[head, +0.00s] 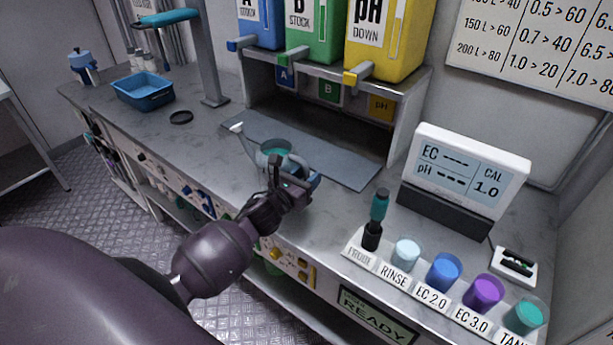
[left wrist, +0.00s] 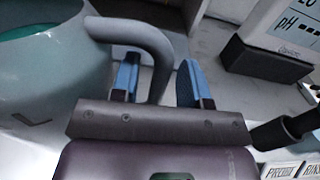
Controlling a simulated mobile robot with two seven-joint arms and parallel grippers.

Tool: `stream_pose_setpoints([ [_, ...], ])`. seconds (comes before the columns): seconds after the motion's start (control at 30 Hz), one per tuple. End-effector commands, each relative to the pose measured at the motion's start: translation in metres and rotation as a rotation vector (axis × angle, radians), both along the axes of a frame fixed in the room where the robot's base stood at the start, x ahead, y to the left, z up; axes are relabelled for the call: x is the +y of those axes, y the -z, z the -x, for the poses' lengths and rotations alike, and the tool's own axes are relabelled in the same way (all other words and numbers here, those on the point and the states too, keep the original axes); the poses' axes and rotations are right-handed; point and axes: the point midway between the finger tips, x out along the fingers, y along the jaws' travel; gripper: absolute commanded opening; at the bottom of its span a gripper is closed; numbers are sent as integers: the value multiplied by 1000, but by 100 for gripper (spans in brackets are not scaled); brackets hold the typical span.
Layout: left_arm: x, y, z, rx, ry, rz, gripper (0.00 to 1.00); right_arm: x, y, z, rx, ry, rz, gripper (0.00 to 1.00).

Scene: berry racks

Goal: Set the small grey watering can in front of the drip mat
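The small grey watering can (head: 268,160), with teal inside, is upright at the front edge of the dark drip mat (head: 345,165), its spout pointing left. Its base is partly hidden by my gripper, so I cannot tell whether it touches the mat. In the left wrist view the can (left wrist: 50,85) is at the left, its curved handle (left wrist: 150,38) reaching between my fingers. My left gripper (head: 295,180) is at the handle side. Its blue-padded fingers (left wrist: 158,82) are apart around the handle, with a visible gap. My right gripper is not in view.
Blue, green and yellow canisters (head: 390,35) stand on a shelf behind the mat. To the right are a meter (head: 465,170), a probe (head: 375,220) and several coloured cups (head: 443,272). A blue tray (head: 143,90) and black ring (head: 181,117) lie left, with clear counter between.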

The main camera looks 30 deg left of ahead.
Motion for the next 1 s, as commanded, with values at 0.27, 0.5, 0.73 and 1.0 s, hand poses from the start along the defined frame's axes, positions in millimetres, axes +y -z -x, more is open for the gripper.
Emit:
stream_pose_setpoints([
  [0.27, 0, -2, 3, 1, 0, -1, 41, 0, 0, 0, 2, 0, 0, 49],
  [0.5, 3, -1, 38, 1, 0, -1, 41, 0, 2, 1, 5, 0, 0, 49],
  [0.73, 7, 0, 80, 2, -1, -2, 41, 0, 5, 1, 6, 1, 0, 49],
  [1.0, 9, -1, 113, 0, 0, 0, 41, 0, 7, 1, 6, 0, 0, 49],
])
